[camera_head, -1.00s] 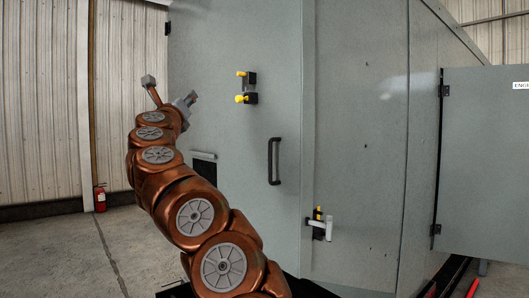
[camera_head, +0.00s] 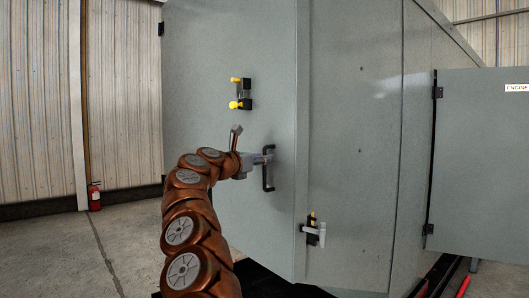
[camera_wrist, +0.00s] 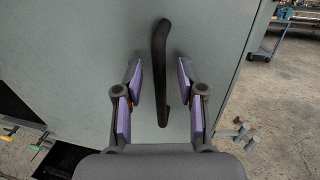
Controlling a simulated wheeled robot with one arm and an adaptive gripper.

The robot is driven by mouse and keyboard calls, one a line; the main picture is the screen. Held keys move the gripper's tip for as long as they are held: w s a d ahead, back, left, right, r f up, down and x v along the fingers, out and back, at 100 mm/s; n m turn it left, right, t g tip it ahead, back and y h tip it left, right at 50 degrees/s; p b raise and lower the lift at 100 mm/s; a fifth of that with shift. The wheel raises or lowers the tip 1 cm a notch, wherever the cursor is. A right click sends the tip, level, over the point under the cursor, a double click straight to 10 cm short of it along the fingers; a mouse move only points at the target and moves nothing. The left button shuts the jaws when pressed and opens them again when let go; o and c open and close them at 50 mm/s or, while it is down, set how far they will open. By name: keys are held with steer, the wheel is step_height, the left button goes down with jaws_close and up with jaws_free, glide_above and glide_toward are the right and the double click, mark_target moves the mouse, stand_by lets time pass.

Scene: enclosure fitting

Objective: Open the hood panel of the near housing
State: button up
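The near housing's grey hood panel (camera_head: 210,55) stands upright and carries a vertical black bar handle (camera_head: 268,182). Two yellow-tipped black latches (camera_head: 240,103) sit above and left of the handle. My gripper (camera_head: 267,158) is at the handle's upper part in the head view. In the wrist view, my gripper (camera_wrist: 160,68) is open, with a purple-padded finger on each side of the handle (camera_wrist: 160,50). Gaps show between the handle and both fingers. I cannot tell whether the panel stands slightly ajar.
A pale lever latch (camera_head: 314,230) with a yellow tip is low on the right. An open grey door (camera_head: 480,160) stands at far right. A red fire extinguisher (camera_head: 94,196) is by the left wall. Bare floor (camera_head: 60,255) lies to the left.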

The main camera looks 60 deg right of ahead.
steer(key=shift+s+d+p, duration=0.1)
steer(key=shift+d+p, duration=0.35)
steer(key=shift+d, duration=0.55)
jaws_close()
